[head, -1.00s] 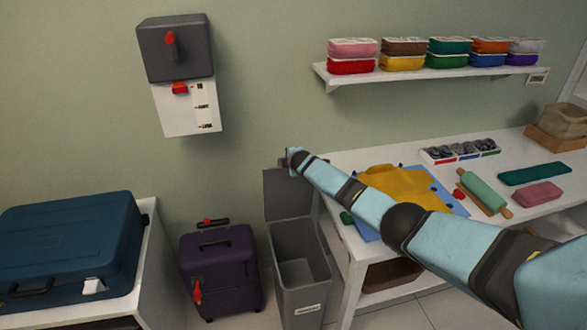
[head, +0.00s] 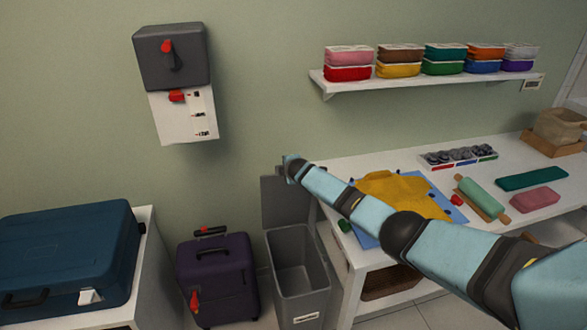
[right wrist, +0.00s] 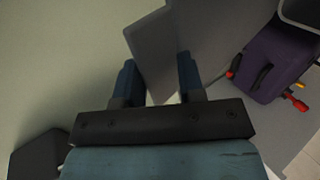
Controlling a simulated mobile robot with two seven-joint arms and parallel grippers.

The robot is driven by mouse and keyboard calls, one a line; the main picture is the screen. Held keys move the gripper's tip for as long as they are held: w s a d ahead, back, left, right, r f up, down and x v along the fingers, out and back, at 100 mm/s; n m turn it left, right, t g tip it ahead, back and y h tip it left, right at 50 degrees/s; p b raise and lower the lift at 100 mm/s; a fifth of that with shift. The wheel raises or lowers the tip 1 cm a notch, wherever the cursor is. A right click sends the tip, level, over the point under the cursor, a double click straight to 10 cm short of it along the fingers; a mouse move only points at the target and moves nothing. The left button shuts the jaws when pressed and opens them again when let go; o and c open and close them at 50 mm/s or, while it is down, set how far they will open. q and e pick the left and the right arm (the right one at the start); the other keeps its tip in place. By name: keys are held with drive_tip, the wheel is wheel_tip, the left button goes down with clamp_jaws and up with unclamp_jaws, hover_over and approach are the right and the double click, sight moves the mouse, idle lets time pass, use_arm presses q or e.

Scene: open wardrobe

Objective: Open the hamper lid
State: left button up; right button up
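The hamper (head: 300,278) is a grey bin with a pale label, standing on the floor left of the table. Its grey lid (head: 275,206) stands upright at the back, and the bin's opening shows. My right gripper (head: 288,163) is at the lid's top edge. The right wrist view shows its two dark blue fingers (right wrist: 157,72) apart, with a grey panel of the lid (right wrist: 208,45) beyond and partly between them. I cannot tell whether a finger touches the lid. My left gripper is out of view.
A purple suitcase (head: 218,278) stands left of the hamper. A blue case (head: 65,250) lies on a white cabinet at far left. The white table (head: 345,168) holds yellow cloth (head: 400,196) and a rolling pin (head: 482,197); my right arm passes over it.

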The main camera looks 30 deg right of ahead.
drive_tip(key=p+v, duration=0.1)
drive_tip(key=v, duration=1.2)
drive_tip(key=shift+s+r, duration=0.15)
drive_tip(key=shift+r, duration=0.05)
drive_tip(key=shift+d, duration=0.1)
drive_tip(key=s+a+f+m+y, duration=0.2)
drive_tip(key=s+a+f, duration=0.6)
drive_tip(key=s, duration=0.3)
drive_tip(key=s+a+f+m+y, duration=0.2)
drive_tip(key=s+a+f+y, duration=0.1)
drive_tip(key=s+a+f, duration=0.65)
drive_tip(key=s+a+m, duration=0.1)
drive_tip(key=s+m, duration=0.3)
drive_tip(key=s, duration=0.8)
drive_tip(key=s+a+m+y+p, duration=0.1)
drive_tip(key=s+m, duration=0.3)
drive_tip(key=s, duration=0.8)
drive_tip(key=shift+s+a+r, duration=0.25)
drive_tip(key=shift+s+r, duration=0.05)
drive_tip(key=shift+r, duration=0.15)
